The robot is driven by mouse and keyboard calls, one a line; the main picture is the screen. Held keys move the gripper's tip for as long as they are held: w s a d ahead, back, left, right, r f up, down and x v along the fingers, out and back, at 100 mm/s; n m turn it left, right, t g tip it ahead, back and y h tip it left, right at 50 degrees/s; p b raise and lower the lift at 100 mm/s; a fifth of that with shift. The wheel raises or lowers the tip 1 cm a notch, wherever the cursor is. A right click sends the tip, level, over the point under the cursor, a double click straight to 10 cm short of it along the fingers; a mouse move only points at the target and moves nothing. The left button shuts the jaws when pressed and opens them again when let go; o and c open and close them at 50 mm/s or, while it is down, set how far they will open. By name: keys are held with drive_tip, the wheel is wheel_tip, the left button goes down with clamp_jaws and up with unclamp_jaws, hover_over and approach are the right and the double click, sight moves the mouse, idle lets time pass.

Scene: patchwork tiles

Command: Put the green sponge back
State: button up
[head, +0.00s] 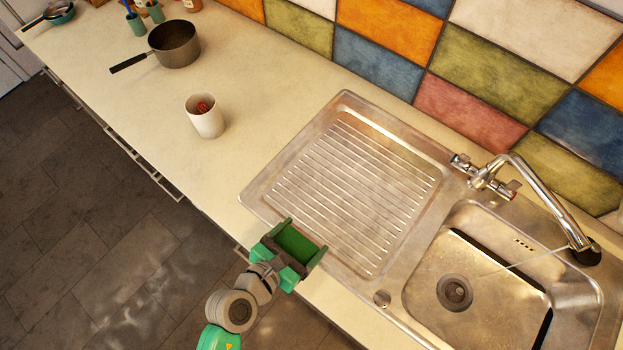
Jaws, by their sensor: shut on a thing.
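The green sponge (296,242) is held between the fingers of my gripper (297,244). My gripper is shut on it at the front left edge of the steel sink unit, over or just in front of the ribbed drainboard (350,190). I cannot tell whether the sponge touches the steel or hangs a little above it. The sponge's underside and sides are hidden by the fingers.
The sink basin (480,285) with a tap (520,185) lies to the right, and a thin stream shows there. A white cup (205,117) with something red inside and a saucepan (174,44) stand on the counter (262,95). The drainboard is bare.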

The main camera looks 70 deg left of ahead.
drive_tip(key=shift+s+a+f, duration=0.2)
drive_tip(key=shift+s+a, duration=0.05)
drive_tip(key=shift+s, duration=0.1)
drive_tip(key=b, duration=0.2)
hover_over(310, 190)
drive_tip(key=shift+f, duration=0.7)
wheel_tip(310, 190, down, 4)
drive_tip(key=shift+r+b, duration=0.1)
drive_tip(key=shift+b, duration=0.65)
drive_tip(key=shift+r, duration=0.15)
drive_tip(key=o, duration=0.8)
drive_tip(key=shift+o, duration=0.2)
drive_tip(key=p+v, duration=0.2)
drive_tip(key=v, duration=1)
